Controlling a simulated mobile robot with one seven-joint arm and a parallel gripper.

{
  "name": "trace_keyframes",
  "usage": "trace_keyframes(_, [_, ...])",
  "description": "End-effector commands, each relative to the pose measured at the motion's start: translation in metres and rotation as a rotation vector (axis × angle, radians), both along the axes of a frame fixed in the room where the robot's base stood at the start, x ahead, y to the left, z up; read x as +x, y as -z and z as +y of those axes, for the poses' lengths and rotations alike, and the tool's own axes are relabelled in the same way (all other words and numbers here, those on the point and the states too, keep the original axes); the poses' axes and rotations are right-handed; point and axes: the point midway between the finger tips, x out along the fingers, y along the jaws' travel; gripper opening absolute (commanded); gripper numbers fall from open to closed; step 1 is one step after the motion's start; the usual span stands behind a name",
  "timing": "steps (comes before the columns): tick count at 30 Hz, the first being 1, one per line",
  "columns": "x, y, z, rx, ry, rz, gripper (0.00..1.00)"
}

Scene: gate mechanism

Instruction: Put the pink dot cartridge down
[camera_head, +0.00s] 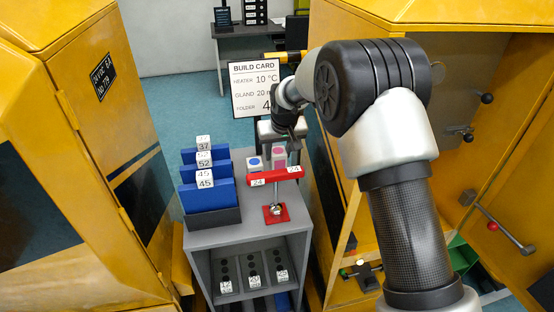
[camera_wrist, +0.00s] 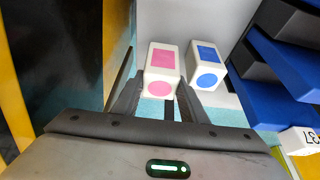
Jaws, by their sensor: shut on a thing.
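The pink dot cartridge (camera_wrist: 161,58) is a white block with a pink square and a pink dot. My gripper (camera_wrist: 158,88) is shut on it in the wrist view, with a finger on each side. In the head view the pink cartridge (camera_head: 279,155) is below my gripper (camera_head: 284,140), over the back of the grey cabinet top. I cannot tell whether its base touches the surface. A similar blue dot cartridge (camera_wrist: 206,66) stands close beside it, apart from my fingers; it also shows in the head view (camera_head: 254,165).
A red bar (camera_head: 277,176) marked 24 on a post with a red base (camera_head: 275,213) stands in front of the cartridges. Blue folders (camera_head: 210,193) in a dark holder stand at left. Yellow cabinets flank the grey cabinet (camera_head: 257,236). A build card (camera_head: 252,88) is behind.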

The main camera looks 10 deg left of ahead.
Motion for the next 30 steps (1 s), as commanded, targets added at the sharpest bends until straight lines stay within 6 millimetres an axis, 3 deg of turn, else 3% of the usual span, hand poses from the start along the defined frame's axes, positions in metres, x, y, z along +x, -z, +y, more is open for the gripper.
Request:
trace_keyframes(5, [0.000,0.025,0.000,-0.001,0.000,0.002,0.12])
trace_keyframes(16, [0.000,0.030,0.000,0.000,0.000,0.000,0.12])
trace_keyframes(17, [0.000,0.029,0.000,0.000,0.000,0.001,0.44])
trace_keyframes(19, [0.000,0.029,0.000,0.000,0.000,0.001,0.56])
trace_keyframes(30, [0.000,0.023,0.000,0.000,0.000,0.001,0.58])
